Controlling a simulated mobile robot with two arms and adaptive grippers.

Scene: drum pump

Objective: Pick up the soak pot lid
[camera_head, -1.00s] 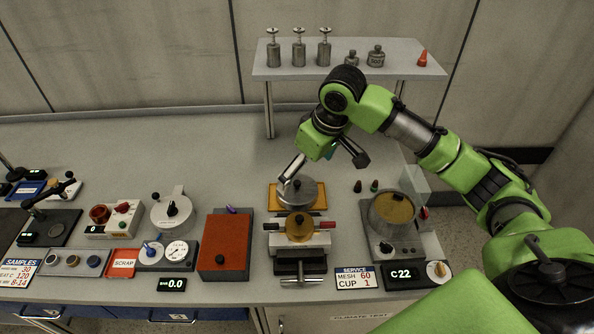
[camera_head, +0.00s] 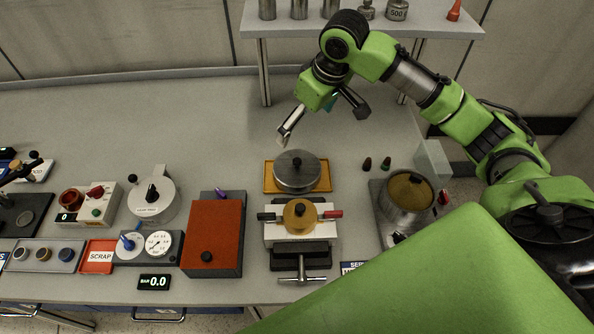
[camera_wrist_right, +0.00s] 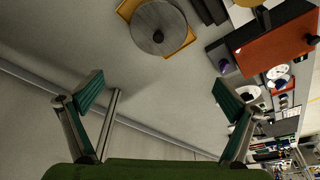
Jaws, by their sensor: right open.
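A round grey metal lid with a small dark knob (camera_head: 297,172), which I take as the soak pot lid, lies on an orange tray (camera_head: 269,188). It also shows at the top of the right wrist view (camera_wrist_right: 158,28). The pot (camera_head: 407,205), with a brownish round top, stands on a grey unit to the right. My right gripper (camera_head: 324,123) is open and empty, behind and above the lid, apart from it. In the right wrist view its spread fingers (camera_wrist_right: 160,92) have only bare bench between them. My left gripper is not in view.
A vise-like fixture with a brass disc (camera_head: 300,215) stands just in front of the tray. A red-topped box (camera_head: 214,236) is to its left. A shelf (camera_head: 360,20) with metal weights is behind my right arm. The bench left of the tray's back is clear.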

